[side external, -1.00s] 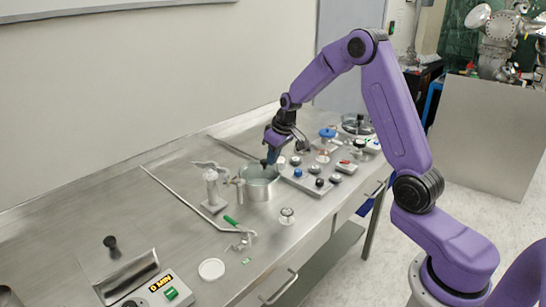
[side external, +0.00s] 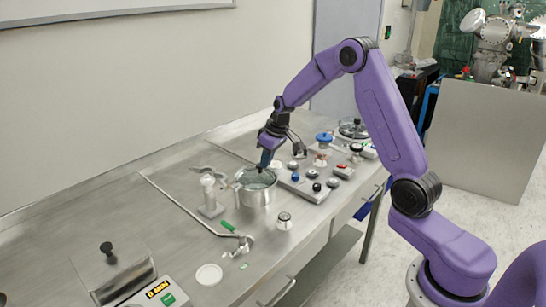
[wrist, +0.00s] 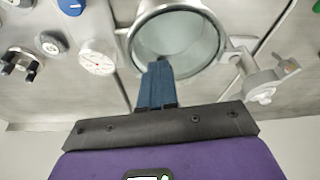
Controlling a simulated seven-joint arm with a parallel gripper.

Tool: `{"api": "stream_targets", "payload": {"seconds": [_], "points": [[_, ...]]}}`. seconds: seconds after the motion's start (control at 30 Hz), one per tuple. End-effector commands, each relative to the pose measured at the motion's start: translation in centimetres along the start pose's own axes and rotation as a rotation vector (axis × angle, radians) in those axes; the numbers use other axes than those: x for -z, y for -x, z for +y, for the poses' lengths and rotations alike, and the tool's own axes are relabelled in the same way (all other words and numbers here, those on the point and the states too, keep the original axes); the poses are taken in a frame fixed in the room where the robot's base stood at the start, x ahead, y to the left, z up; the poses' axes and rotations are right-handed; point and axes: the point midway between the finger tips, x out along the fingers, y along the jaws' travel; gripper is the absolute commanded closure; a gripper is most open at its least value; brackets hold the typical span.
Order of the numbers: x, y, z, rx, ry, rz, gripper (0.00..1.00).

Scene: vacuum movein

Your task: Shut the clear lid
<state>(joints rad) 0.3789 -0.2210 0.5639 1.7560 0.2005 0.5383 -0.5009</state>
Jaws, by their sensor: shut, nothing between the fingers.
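The metal pot (side external: 257,196) stands on the steel bench, with a bracket at its left side. A clear round lid (side external: 249,178) appears to lie across the pot's mouth. In the wrist view the clear round face (wrist: 178,40) shows inside the pale rim. I cannot tell whether the lid sits fully down all round. My gripper (side external: 264,168) points down at the pot's top. Its blue fingertips (wrist: 160,66) are shut and empty, overlapping the rim in the wrist view. I cannot tell whether they touch it.
A panel with several knobs (side external: 313,187) stands right of the pot. A pale upright fitting (side external: 209,195) stands left of it.

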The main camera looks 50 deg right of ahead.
Motion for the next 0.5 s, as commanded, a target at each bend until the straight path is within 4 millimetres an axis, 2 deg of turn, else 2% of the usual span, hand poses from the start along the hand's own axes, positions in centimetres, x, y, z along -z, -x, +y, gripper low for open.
{"api": "stream_targets", "payload": {"seconds": [0.17,0.33,0.5], "points": [[-1.1,0.6,-0.1,0.000,0.001,0.000,1.00],[-3.5,1.9,-0.1,0.001,-0.001,-0.001,1.00],[-3.4,5.3,-0.1,-0.002,0.001,0.005,1.00]]}}
